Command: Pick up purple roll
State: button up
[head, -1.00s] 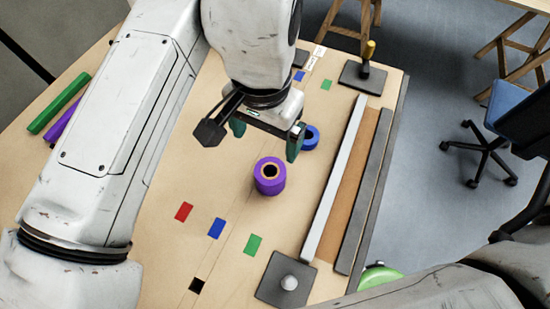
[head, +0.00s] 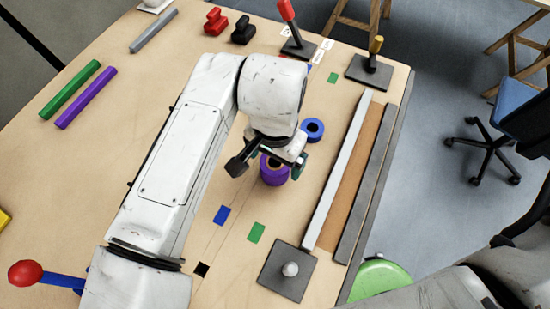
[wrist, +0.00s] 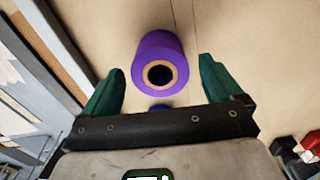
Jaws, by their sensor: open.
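The purple roll (head: 274,174) stands upright on the wooden table in the head view, partly hidden behind my gripper (head: 270,165). In the wrist view the purple roll (wrist: 155,62) lies ahead of and between the green fingertips of my gripper (wrist: 160,80), with its dark centre hole visible. The fingers are spread wide, and a gap shows between each finger and the roll. My gripper is open and holds nothing.
A blue roll (head: 312,129) stands close by at the upper right. A grey rail (head: 338,175) runs along the right side. A base plate with a pale knob (head: 289,269) is at the front right. Green (head: 70,90) and purple bars (head: 86,98) lie at the left.

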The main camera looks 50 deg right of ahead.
jog(key=shift+c, duration=0.4)
jog(key=c, duration=1.1)
jog(key=shift+r, duration=0.1)
